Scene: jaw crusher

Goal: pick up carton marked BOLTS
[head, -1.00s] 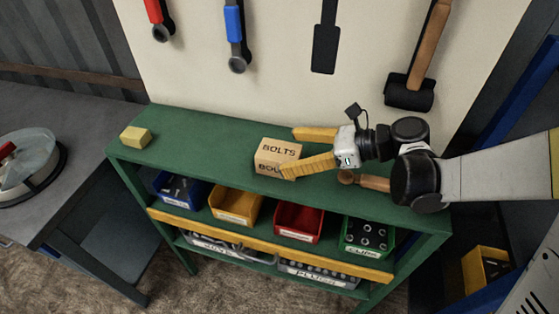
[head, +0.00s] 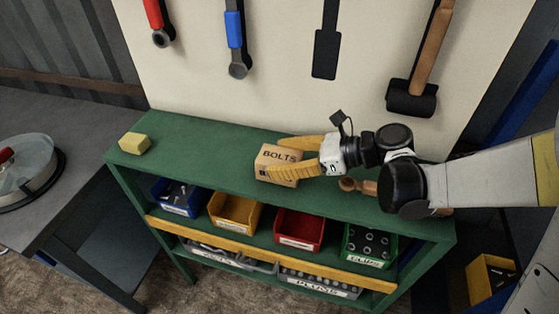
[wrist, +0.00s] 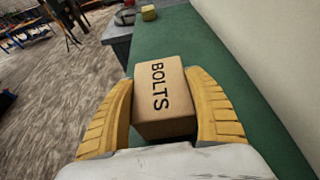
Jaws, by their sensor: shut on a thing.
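The carton marked BOLTS (head: 277,155) is a small tan box standing on the green bench top (head: 205,134). My gripper (head: 290,158) reaches in from the right with its yellow fingers on two opposite sides of the carton. It is shut on the carton. In the wrist view the carton (wrist: 161,98) sits between the two fingers, with the word BOLTS on its top. The near finger covers part of the carton's front face in the head view. I see no clear gap between the carton and the bench top.
A yellow block (head: 135,143) lies at the bench's left end. A wooden-handled tool (head: 358,186) lies right of the carton, under my arm. Blue, yellow, red and green bins (head: 299,230) fill the shelf below. Tools hang on the pale back board (head: 280,60).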

